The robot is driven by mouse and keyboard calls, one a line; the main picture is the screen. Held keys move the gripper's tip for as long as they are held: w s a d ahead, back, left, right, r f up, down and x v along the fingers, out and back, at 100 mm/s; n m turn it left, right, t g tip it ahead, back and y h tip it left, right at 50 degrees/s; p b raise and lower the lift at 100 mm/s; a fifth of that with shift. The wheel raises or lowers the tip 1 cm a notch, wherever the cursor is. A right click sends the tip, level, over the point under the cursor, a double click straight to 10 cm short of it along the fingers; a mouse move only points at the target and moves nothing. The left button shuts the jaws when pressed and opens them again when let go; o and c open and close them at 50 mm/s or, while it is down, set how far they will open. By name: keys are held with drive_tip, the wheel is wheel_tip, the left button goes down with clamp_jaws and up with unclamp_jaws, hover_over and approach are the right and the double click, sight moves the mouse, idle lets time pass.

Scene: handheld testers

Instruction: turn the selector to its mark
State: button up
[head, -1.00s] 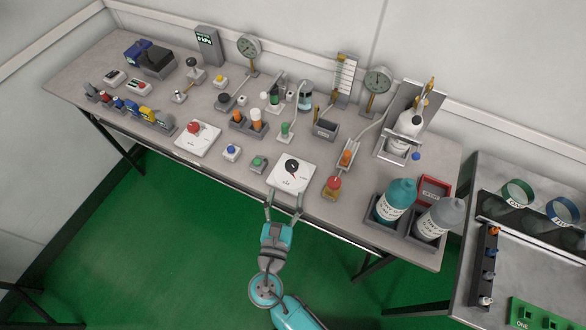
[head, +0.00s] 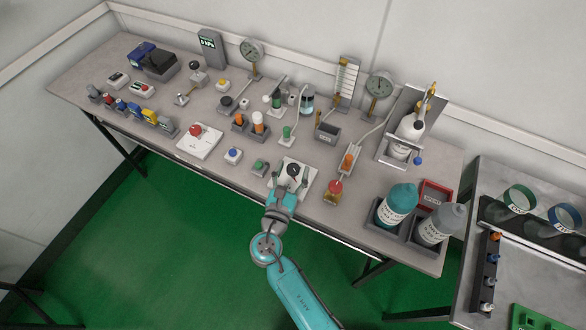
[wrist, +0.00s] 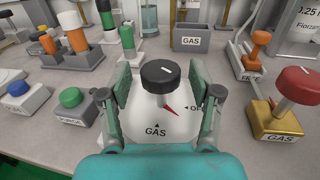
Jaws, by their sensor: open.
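The selector is a black round knob (wrist: 160,76) with a white line on top and a red pointer below it. It stands on a white plate (wrist: 147,128) marked "GAS" with a small black triangle at the front and another mark at the right, partly hidden by a finger. The red pointer lies between the two marks, towards the lower right. In the head view the knob (head: 293,170) sits on the plate near the table's front edge. My gripper (wrist: 160,88) is open, its fingers on either side of the knob and apart from it; it also shows in the head view (head: 291,184).
Left of the plate are a green button (wrist: 71,98) and a blue button (wrist: 15,86). To the right are a red knob on a yellow base (wrist: 278,119) and an orange-handled valve (wrist: 257,44). A grey GAS bin (wrist: 190,37) stands behind.

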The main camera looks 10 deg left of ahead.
drive_tip(key=shift+w+d, duration=0.1)
drive_tip(key=shift+w, duration=0.2)
drive_tip(key=c, duration=1.2)
drive_tip(key=shift+o, duration=0.2)
drive_tip(key=shift+n+y, duration=0.3)
drive_tip(key=shift+y, duration=0.2)
drive_tip(key=shift+d+n+y, duration=0.1)
drive_tip(key=shift+n+y, duration=0.2)
drive_tip(key=shift+y, duration=0.2)
drive_tip(key=shift+n+y, duration=1)
drive_tip(key=shift+y, duration=0.5)
